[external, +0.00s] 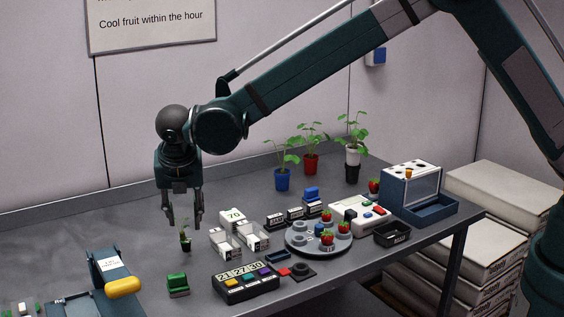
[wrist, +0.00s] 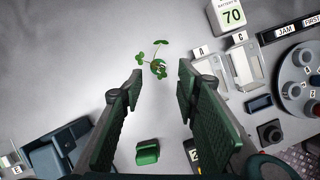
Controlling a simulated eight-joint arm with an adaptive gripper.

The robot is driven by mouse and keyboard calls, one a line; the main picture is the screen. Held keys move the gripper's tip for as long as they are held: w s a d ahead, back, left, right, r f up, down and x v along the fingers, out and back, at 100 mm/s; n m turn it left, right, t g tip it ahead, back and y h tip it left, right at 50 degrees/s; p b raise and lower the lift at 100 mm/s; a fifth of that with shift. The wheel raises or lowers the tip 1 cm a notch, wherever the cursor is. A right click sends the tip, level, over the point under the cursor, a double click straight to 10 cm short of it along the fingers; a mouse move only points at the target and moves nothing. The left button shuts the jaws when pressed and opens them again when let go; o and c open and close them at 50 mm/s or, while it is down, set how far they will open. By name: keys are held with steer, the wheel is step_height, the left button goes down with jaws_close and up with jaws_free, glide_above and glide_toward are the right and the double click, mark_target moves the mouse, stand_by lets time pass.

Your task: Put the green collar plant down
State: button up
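A small plant in a dark pot (external: 186,243) is just below my gripper (external: 185,224) in the external view, and looks upright on the grey table. Its collar is too small to make out clearly.
A green block (external: 178,286) stands in front of the plant. A blue device with a yellow roller (external: 122,288) is front left. The table's back left is clear.

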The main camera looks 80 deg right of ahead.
mark_target(184, 235)
steer(key=shift+w+f, duration=0.2)
steer(key=shift+f, duration=0.15)
steer(key=shift+x, duration=1.3)
steer(key=shift+x, duration=2.55)
steer(key=shift+w, duration=0.1)
steer(key=c, duration=0.8)
